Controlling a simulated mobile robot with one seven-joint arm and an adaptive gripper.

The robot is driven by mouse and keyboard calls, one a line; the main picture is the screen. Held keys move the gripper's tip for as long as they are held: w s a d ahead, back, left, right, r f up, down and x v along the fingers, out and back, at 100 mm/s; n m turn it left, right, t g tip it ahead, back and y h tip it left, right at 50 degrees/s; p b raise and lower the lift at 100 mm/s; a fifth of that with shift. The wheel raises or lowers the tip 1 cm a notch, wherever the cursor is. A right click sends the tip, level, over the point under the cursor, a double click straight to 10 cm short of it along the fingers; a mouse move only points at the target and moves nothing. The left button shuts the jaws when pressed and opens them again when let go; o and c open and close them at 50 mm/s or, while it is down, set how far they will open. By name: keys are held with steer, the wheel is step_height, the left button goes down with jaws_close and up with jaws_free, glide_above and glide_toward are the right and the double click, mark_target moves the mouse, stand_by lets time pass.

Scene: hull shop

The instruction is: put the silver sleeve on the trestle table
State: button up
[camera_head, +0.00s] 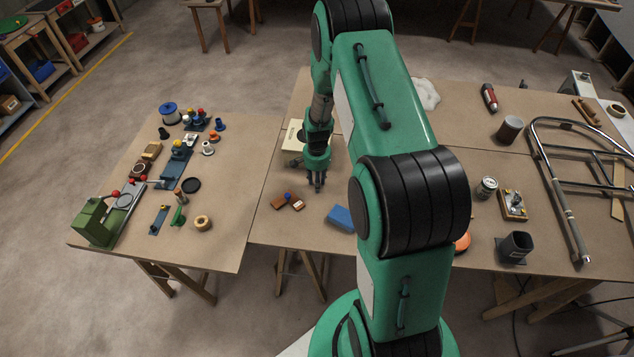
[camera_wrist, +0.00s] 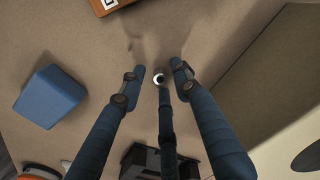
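My gripper (camera_head: 318,186) points down over the left part of the right-hand table (camera_head: 262,225), close above its top. A small bright ring with a dark centre, which looks like the end of the silver sleeve (camera_wrist: 158,79), sits between the fingertips, with a gap showing on each side. I cannot make the sleeve out in the head view, where the fingers cover that spot.
A blue block (camera_head: 341,218) and brown wooden pieces (camera_head: 287,201) lie near the gripper. A cream box (camera_head: 293,135) stands behind it. The left table (camera_head: 225,240) carries a green machine (camera_head: 95,222) and several small parts. A tubular frame (camera_head: 565,190) lies far right.

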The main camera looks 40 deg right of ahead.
steer(key=shift+r, duration=0.1)
step_height(320, 180, up, 12)
steer(key=p, duration=0.1)
stand_by(0.6)
steer(key=shift+r, duration=0.15)
stand_by(0.4)
steer(key=s+a+r+n+t, duration=0.15)
steer(key=a+r, duration=0.35)
steer(key=r, duration=0.5)
steer(key=s+a+r+n, duration=0.3)
steer(key=a+r, duration=0.3)
steer(key=r, duration=0.4)
steer(key=s+a+r+n+t, duration=0.15)
steer(key=a+r, duration=0.35)
steer(key=r, duration=0.5)
steer(key=s+a+r+n+t, duration=0.1)
steer(key=s+a+r+n, duration=0.2)
steer(key=s, duration=0.8)
steer(key=s+a+r+n+t, duration=0.1)
steer(key=s+a+r+n, duration=0.2)
steer(key=s+a+r, duration=0.5)
steer(key=s, duration=0.3)
steer(key=shift+a+r+n+t, duration=0.25)
steer(key=shift+a+n+t, duration=0.05)
steer(key=shift+n, duration=0.1)
